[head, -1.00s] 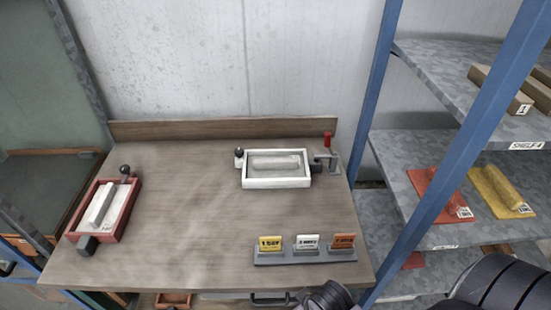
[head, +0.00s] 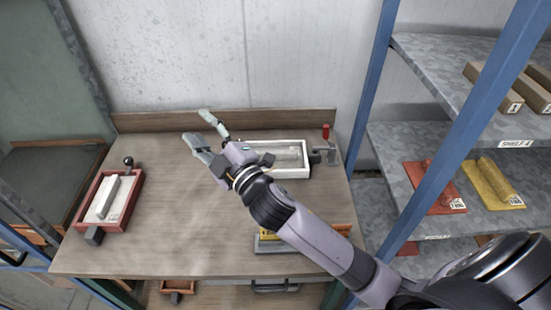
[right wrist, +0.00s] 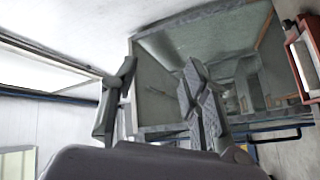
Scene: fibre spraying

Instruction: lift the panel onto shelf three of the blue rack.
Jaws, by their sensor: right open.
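A whitish panel with a raised grip (head: 103,203) lies in a red frame at the left of the bench. A second panel lies in a white frame (head: 307,170) at the back right, partly hidden by my right gripper. The blue rack (head: 372,85) stands at the right. Its upper shelf is labelled SHELF 4; the shelf below (head: 400,190) holds a red panel (head: 430,187) and a yellow panel (head: 490,184). My right gripper (head: 196,125) is open and empty over the back of the bench. It also shows open in the right wrist view (right wrist: 158,75). My left gripper is out of view.
My right arm crosses the bench and hides most of a holder with coloured tags (head: 268,245). Brown blocks (head: 500,90) lie on the upper shelf. A red-topped clamp (head: 326,133) stands by the white frame. The bench's middle left (head: 165,220) is clear.

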